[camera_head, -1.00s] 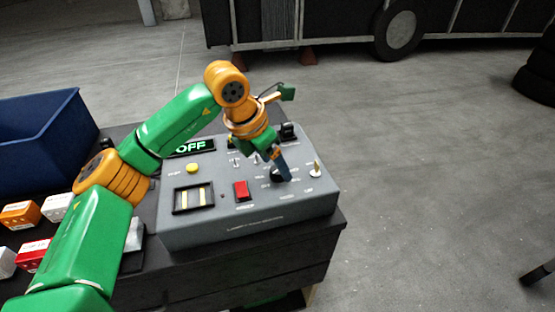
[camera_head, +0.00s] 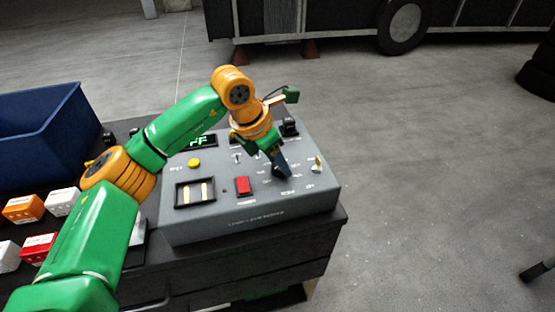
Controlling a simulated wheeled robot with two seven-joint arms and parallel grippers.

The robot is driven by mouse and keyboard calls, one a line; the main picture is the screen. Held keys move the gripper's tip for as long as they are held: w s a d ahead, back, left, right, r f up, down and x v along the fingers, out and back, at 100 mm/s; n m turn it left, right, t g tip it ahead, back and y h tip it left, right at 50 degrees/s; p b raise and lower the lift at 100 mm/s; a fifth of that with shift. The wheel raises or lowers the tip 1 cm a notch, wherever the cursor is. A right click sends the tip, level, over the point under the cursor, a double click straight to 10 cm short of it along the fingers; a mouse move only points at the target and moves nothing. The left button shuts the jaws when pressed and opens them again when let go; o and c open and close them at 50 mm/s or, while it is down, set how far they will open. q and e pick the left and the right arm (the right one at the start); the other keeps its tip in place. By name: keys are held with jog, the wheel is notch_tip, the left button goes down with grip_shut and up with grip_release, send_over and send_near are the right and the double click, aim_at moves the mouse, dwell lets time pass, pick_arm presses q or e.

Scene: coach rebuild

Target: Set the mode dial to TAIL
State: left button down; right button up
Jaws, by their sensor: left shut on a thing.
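The grey control box (camera_head: 230,216) sits on a dark cabinet top. The black mode dial (camera_head: 276,171) is on its right half, mostly hidden under my left gripper (camera_head: 280,164). My left gripper points down and is shut on the dial. The dial's pointer and the small labels around it are too blurred or covered to read. A green lit display (camera_head: 199,141) at the back of the box is partly covered by my arm; the letters "FF" show. My right gripper is not in view.
The box also carries a red button (camera_head: 242,186), a yellow button (camera_head: 194,163), a framed gauge window (camera_head: 195,192) and a small toggle (camera_head: 317,162). A blue bin (camera_head: 45,140) and several small boxes stand left.

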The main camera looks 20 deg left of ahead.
aim_at(266, 170)
pick_arm(q)
jog(key=m+p, duration=0.1)
jog(key=m, duration=0.1)
jog(key=m+g+h+p, duration=0.1)
jog(key=m+p, duration=0.1)
jog(key=m, duration=0.1)
jog(key=shift+w+a+r+g, duration=0.1)
jog(key=shift+w+r+g, duration=0.1)
jog(key=shift+g, duration=0.1)
jog(key=shift+f+m+g+h+p, duration=0.15)
jog(key=shift+m+g+p, duration=0.3)
jog(key=shift+m, duration=0.6)
jog(key=shift+m+g+h+p, duration=0.25)
jog(key=shift+m+p, duration=0.3)
jog(key=shift+m, duration=0.5)
jog(key=shift+c, duration=1.8)
grip_release()
jog(key=v, duration=0.7)
jog(key=shift+b, duration=0.35)
